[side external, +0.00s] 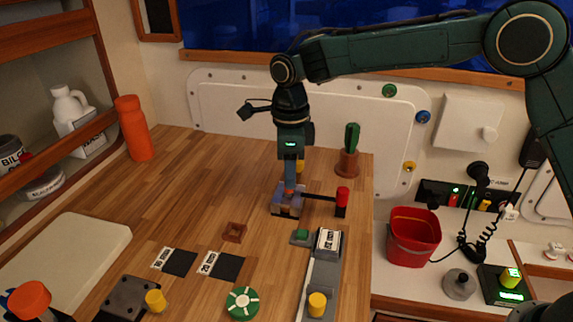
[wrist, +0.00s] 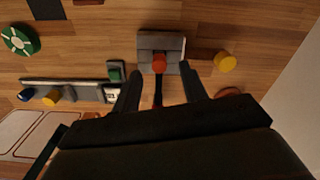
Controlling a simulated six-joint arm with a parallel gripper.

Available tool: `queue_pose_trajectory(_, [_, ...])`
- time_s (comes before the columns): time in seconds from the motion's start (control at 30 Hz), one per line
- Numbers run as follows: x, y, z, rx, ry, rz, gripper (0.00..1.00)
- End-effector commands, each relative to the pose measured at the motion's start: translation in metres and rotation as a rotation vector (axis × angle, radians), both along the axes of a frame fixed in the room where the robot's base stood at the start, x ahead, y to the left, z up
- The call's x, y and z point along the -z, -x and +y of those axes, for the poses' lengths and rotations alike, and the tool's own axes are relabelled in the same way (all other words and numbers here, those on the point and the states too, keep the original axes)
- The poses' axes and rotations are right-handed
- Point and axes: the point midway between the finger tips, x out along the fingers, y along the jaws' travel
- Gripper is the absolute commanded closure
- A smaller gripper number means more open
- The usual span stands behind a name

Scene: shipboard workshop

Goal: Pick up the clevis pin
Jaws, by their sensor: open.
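A grey block fixture (side external: 285,209) stands on the wooden bench below my gripper (side external: 290,185). In the wrist view the block (wrist: 147,42) lies just ahead of my fingers, with a round red-orange head (wrist: 159,64) at its near edge. I take this head to be the clevis pin's, but cannot be sure; its shank is not visible. A dark bar runs from the block to a red-capped post (side external: 342,196) on the right. In the wrist view my gripper (wrist: 160,68) is open, its fingers on either side of the red head. Whether they touch anything is unclear.
A green button box (side external: 301,236) and a grey rail (side external: 322,274) lie in front. A red bucket (side external: 413,238) is off to the right.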

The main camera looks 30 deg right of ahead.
Motion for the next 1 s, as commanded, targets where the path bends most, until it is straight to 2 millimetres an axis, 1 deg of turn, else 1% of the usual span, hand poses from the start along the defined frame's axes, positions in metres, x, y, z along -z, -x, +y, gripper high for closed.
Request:
queue_pose_trajectory(0.1, [0.015,0.001,0.000,0.000,0.001,0.002,0.57])
queue_pose_trajectory(0.27, [0.027,0.001,0.000,0.000,0.001,0.001,0.57])
queue_pose_trajectory(0.8, [0.029,0.000,0.000,0.000,0.001,-0.001,0.57])
queue_pose_trajectory(0.87, [0.029,0.000,0.000,0.000,0.001,-0.001,0.67])
queue_pose_trajectory(1.0, [0.029,0.000,0.000,0.000,0.001,-0.001,0.94])
